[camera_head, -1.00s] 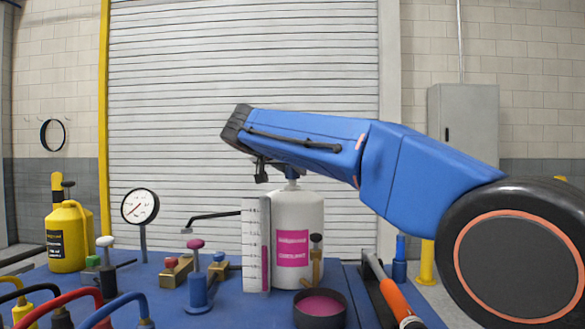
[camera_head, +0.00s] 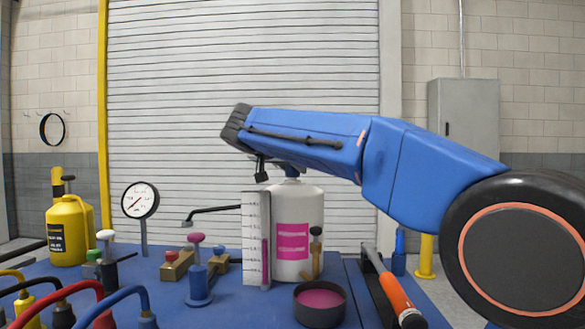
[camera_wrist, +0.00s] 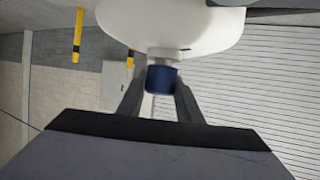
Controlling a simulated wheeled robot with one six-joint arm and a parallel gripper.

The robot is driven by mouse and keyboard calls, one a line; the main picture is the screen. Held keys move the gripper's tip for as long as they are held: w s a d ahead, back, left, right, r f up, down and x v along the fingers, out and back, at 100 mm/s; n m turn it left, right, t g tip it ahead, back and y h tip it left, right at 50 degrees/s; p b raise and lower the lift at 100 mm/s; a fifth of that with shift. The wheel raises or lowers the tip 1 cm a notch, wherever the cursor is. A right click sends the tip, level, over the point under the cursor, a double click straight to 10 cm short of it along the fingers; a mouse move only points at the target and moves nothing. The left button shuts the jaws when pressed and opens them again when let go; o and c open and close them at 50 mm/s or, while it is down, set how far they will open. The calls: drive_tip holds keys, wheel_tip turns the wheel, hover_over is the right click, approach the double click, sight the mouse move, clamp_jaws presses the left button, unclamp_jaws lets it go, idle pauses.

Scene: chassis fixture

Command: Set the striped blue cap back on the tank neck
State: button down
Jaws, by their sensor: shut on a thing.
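The white tank (camera_head: 312,210) with a magenta label stands upright on the blue bench, its narrow neck at the top. My gripper (camera_head: 289,171) is over the tank's top, its fingers partly hidden by my arm. In the wrist view my gripper (camera_wrist: 160,82) is shut on the blue cap (camera_wrist: 161,79), holding it between both fingers. There the white tank (camera_wrist: 170,25) is at the top, its neck meeting or nearly meeting the cap. I cannot tell whether they touch or whether the cap is seated. No stripes can be made out on the cap.
A graduated gauge panel (camera_head: 256,240) stands at the tank's left front. A dark bowl of magenta liquid (camera_head: 320,305) is in front. An orange-handled tool (camera_head: 394,296) lies to the right. A dial gauge (camera_head: 140,201), valves and a yellow container (camera_head: 66,232) are left.

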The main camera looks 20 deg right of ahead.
drive_tip(key=shift+f, duration=0.35)
drive_tip(key=c, duration=1.2)
unclamp_jaws()
drive_tip(key=shift+r, duration=0.1)
drive_tip(key=shift+r, duration=2.9)
